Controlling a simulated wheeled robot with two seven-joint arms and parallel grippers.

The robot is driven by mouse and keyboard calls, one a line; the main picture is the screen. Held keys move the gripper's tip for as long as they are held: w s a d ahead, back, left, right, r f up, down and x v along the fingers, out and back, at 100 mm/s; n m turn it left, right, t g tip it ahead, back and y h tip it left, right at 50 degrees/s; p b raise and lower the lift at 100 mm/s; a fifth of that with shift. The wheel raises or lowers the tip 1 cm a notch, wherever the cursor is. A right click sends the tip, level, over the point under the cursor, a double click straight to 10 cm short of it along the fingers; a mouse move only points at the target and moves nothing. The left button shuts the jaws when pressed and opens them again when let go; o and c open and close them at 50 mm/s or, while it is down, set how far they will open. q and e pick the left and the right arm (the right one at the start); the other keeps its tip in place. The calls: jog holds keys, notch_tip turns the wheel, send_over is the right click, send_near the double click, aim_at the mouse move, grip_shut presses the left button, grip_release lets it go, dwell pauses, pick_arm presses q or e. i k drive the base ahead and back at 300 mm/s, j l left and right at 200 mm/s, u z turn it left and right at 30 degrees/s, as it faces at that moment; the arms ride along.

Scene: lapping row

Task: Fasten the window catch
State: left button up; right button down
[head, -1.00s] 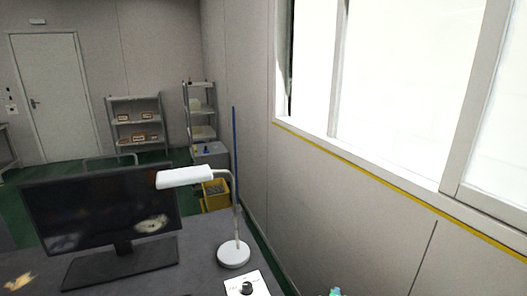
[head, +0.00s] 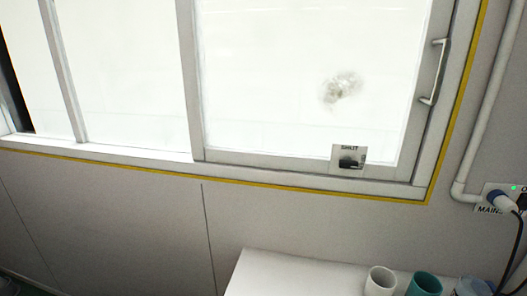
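The window (head: 190,85) fills the upper part of the head view, with pale frames and bright panes. A small plate marked "SHUT" (head: 348,158), with a dark shape on it, sits at the bottom rail of the right pane. I cannot tell whether that dark shape is the catch or a picture of it. A pale upright handle (head: 437,72) is on the right side of the frame. A dark strip (head: 12,95) shows at the window's far left; I cannot tell whether it is a gap. Neither of my grippers is in view.
A white surface (head: 300,275) stands below the window, with a white cup (head: 380,281), a teal cup (head: 424,284) and a partly cut-off container (head: 474,287). A grey mark (head: 341,88) is on the pane.

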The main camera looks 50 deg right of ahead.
aim_at(347, 163)
jog(key=z, duration=0.4)
jog(key=l+z, duration=0.1)
jog(key=z, duration=0.7)
jog(key=l+z, duration=0.1)
jog(key=z, duration=0.3)
jog(key=i+z, duration=0.1)
jog(key=z, duration=0.3)
jog(key=k+l+z, duration=0.1)
jog(key=l, duration=0.15)
